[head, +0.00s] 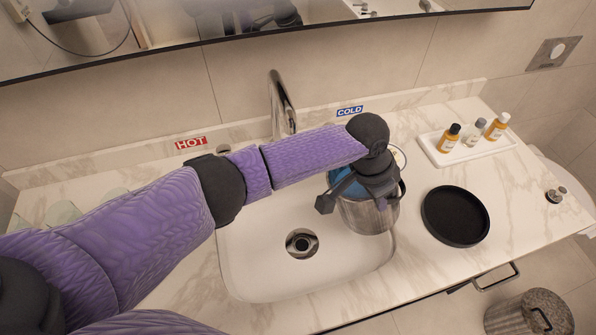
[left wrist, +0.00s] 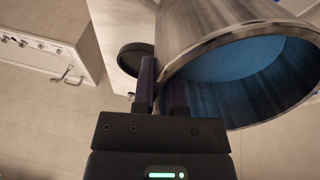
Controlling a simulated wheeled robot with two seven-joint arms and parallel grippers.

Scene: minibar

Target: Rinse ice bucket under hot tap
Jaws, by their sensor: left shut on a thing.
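The ice bucket (head: 368,216) is a metal pail with a blue inside, held over the right part of the white sink (head: 260,270). My left gripper (head: 345,197) is shut on the bucket's rim; in the left wrist view its fingers (left wrist: 163,95) pinch the wall of the bucket (left wrist: 205,30). The tap (head: 281,100) rises behind the sink, left of the bucket, and my arm covers its lower part. A red HOT label (head: 191,142) is left of the tap and a blue COLD label (head: 350,111) right of it. My right gripper is not in view.
A round black tray (head: 455,216) lies on the marble counter right of the sink. A white tray (head: 467,151) with several small bottles stands behind it. A mirror (head: 330,30) hangs above. A lidded bin (head: 528,313) stands on the floor at lower right.

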